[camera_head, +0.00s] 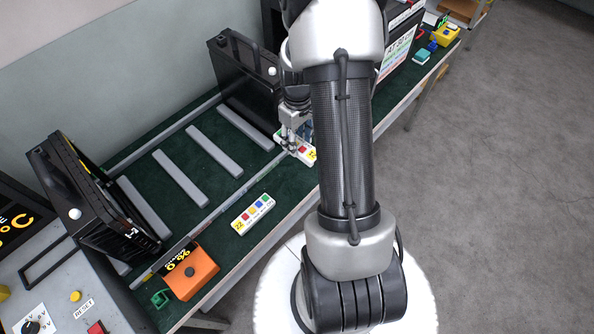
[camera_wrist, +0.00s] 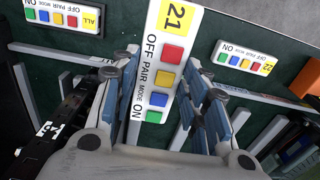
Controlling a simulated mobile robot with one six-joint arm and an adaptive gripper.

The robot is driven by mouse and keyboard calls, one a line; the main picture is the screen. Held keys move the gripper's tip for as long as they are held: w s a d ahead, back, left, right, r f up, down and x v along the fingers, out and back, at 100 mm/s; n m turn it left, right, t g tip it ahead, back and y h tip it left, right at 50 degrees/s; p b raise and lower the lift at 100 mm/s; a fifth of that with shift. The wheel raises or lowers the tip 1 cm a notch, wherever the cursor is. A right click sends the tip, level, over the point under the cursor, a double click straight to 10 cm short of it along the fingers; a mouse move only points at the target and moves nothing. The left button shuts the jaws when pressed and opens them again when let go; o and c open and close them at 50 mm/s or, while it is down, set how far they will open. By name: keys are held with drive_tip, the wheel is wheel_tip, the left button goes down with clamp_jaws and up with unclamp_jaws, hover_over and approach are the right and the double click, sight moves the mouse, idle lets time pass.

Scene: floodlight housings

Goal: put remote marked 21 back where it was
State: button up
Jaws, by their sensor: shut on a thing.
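The remote marked 21 (camera_wrist: 168,62) is white with a yellow label and red, yellow, blue and green buttons. It lies between the two fingers of my gripper (camera_wrist: 164,80) in the wrist view. In the head view my gripper (camera_head: 291,140) is shut on this remote (camera_head: 307,154) near the front edge of the green bench. The arm hides part of that area. I cannot tell whether the remote touches the bench.
A remote marked 22 (camera_head: 253,214) lies on the green bench top (camera_head: 225,202). A remote marked ALL (camera_wrist: 64,15) lies on the other side in the wrist view. Grey bars (camera_head: 180,179), black floodlight housings (camera_head: 92,197) and an orange meter (camera_head: 190,275) also occupy the bench.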

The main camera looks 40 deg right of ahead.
wheel_tip(320, 180, down, 15)
drive_tip(key=b, duration=0.3)
drive_tip(key=shift+f+b, duration=0.2)
drive_tip(key=shift+b, duration=0.1)
drive_tip(key=shift+f, duration=0.15)
drive_tip(key=o, duration=1.2)
